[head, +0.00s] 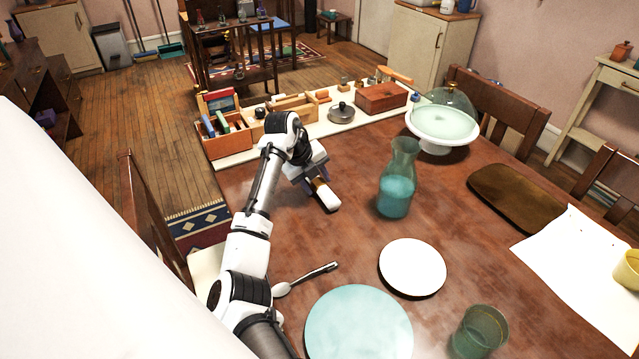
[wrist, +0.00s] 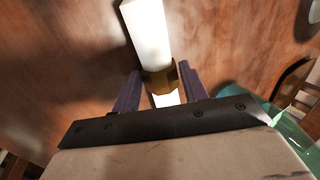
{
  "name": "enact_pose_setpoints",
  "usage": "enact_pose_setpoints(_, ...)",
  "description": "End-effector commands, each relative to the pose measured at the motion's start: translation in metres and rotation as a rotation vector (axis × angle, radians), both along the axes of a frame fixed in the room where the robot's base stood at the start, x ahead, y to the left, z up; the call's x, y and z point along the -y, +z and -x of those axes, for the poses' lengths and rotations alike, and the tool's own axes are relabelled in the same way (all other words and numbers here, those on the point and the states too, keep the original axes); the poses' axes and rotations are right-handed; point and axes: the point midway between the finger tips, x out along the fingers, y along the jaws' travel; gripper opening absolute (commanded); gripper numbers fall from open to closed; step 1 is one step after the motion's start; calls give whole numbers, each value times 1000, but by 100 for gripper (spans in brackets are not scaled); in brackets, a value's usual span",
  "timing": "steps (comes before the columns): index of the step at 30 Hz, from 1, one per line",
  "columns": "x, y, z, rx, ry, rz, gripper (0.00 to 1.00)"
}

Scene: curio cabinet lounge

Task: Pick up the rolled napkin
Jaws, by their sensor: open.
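The rolled napkin (head: 328,196) is a white roll with a brown-gold band around its middle. It lies on the wooden table near the middle of the head view. In the wrist view the white roll (wrist: 148,32) runs up from between my fingers. My gripper (head: 313,182) is low over the table at the napkin's far end. In the wrist view my open gripper (wrist: 159,84) has one purple finger on each side of the banded part. I cannot tell whether either finger touches it. The napkin's far end is partly hidden by my gripper.
A carafe of blue liquid (head: 397,182) stands to the right of the napkin. A white plate (head: 412,267), a spoon (head: 308,277) and a pale blue plate (head: 358,325) lie nearer. A wooden box (head: 381,98) and a lidded pot (head: 341,113) are at the back.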

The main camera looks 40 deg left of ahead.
Motion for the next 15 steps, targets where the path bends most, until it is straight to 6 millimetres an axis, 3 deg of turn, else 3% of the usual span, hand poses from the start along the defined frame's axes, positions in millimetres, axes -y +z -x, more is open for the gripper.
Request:
enact_pose_setpoints(8, 1, -3, -1, 0, 0, -1, 42)
enact_pose_setpoints(15, 0, -3, -1, 0, 0, -1, 14)
